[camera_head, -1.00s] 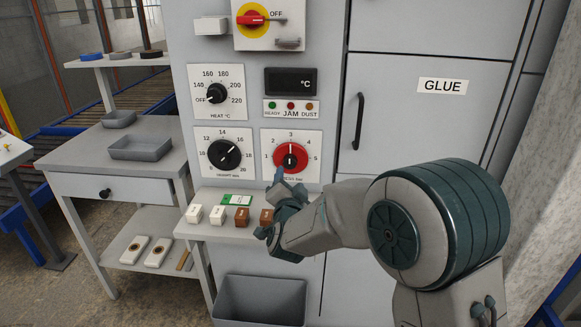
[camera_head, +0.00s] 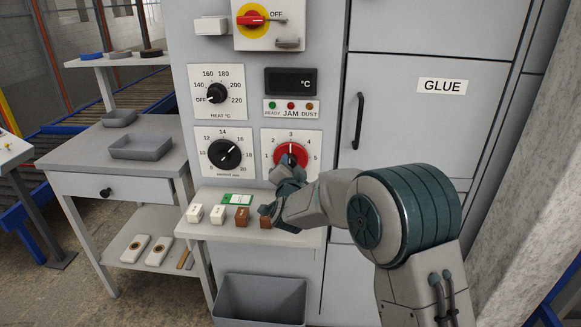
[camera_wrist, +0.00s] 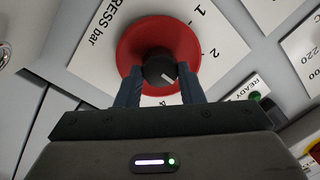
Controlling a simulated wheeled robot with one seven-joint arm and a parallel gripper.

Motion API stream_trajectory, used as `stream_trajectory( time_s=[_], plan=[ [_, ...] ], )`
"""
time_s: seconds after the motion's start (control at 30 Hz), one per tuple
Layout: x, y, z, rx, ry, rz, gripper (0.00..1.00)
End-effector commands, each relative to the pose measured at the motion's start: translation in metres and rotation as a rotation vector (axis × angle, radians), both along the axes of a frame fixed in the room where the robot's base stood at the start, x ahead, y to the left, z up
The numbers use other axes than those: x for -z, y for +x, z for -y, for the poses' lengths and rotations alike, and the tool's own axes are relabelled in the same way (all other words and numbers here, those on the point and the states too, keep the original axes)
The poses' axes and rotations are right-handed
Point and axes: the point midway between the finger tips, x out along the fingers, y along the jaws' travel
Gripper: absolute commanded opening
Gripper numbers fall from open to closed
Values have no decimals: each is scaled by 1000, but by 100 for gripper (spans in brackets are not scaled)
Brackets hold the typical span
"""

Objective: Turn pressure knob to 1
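The pressure knob, a red disc (camera_head: 278,152) with a black centre grip, is on the white "PRESS bar" plate on the cabinet front. Its white pointer is up at 3 in the head view. My gripper (camera_head: 287,172) is at the knob from below and hides its lower part. In the wrist view the two fingers of my gripper (camera_wrist: 160,80) stand on either side of the black grip (camera_wrist: 158,68), in front of the red disc (camera_wrist: 135,45). The fingers look open, with narrow gaps to the grip; contact is hard to tell.
The weight or amount dial (camera_head: 224,154) is just left of the knob, and the heat dial (camera_head: 217,92) is above that. A shelf (camera_head: 210,230) with white and brown blocks juts out below. A grey bin (camera_head: 260,300) stands under it. A door handle (camera_head: 358,120) is at right.

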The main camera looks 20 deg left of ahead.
Motion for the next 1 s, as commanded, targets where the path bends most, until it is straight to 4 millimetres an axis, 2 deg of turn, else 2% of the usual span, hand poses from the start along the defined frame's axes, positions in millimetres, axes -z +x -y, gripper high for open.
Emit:
stream_trajectory(
  time_s=[0.07, 0.47, 0.67, 1.0],
  plan=[
    [0, 0, 0, 0, 0, 0, 12],
    [0, 0, 0, 0, -58, 13, 12],
    [0, -1, -1, -1, -180, 44, 12],
    [-2, -1, -2, -2, -487, 115, 12]
  ],
)
